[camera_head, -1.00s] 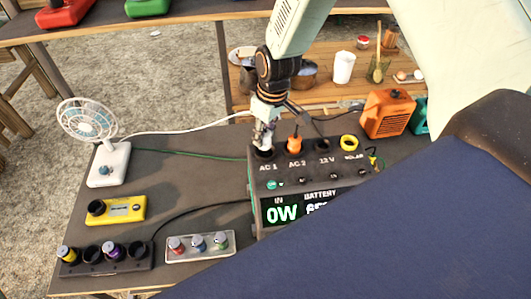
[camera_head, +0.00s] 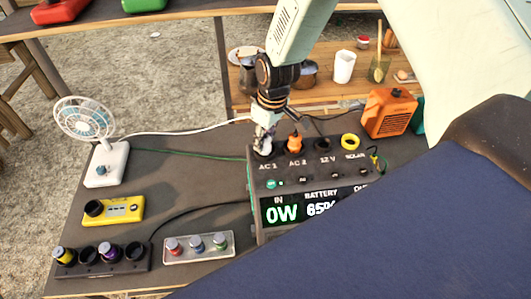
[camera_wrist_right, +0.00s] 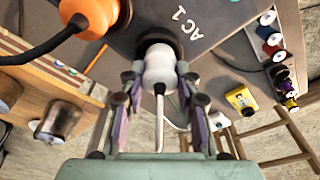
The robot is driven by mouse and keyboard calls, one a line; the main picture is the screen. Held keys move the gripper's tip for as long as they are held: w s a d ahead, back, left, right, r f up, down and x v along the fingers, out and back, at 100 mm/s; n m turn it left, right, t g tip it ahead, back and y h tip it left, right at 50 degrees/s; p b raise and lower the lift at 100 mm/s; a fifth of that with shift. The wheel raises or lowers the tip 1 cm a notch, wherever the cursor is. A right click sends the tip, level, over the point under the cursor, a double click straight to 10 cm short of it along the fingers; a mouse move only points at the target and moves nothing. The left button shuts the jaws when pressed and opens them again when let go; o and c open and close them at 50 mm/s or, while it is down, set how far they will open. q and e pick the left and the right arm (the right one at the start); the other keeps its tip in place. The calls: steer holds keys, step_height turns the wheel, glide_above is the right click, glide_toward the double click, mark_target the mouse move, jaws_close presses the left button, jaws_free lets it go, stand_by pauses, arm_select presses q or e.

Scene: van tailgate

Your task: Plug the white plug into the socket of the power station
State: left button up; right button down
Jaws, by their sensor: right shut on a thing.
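The dark power station (camera_head: 257,208) stands on the table, with its AC 1, AC 2, 12 V and solar sockets on top. My right gripper (camera_head: 264,140) points down over AC 1. In the wrist view its fingers (camera_wrist_right: 160,95) are shut around the white plug (camera_wrist_right: 158,65), whose white cord runs back between them. The plug's front end meets the dark AC 1 socket ring (camera_wrist_right: 160,40); how deep it sits is hidden. The plug barely shows in the head view. A white fan (camera_head: 105,165) has a white cord leading toward the gripper. My left gripper is out of view.
An orange plug (camera_head: 295,143) sits in AC 2, close beside my right gripper. An orange box (camera_head: 389,113) stands behind the station. A yellow device (camera_head: 122,210), a row of dark sockets (camera_head: 100,260) and a knob panel (camera_head: 199,246) lie at left front.

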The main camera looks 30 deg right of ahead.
steer(key=shift+f, duration=0.3)
steer(key=shift+d+r, duration=0.1)
stand_by(0.4)
steer(key=c, duration=0.9)
jaws_free()
steer(key=shift+s+d+r, duration=0.1)
steer(key=shift+s+r, duration=0.05)
steer(key=shift+r, duration=1.15)
steer(key=shift+s+d+r, duration=0.1)
steer(key=shift+s+r, duration=0.1)
steer(key=shift+r, duration=1.15)
steer(key=shift+s+d+r, duration=0.1)
steer(key=shift+s+r, duration=0.05)
steer(key=shift+r, duration=1.15)
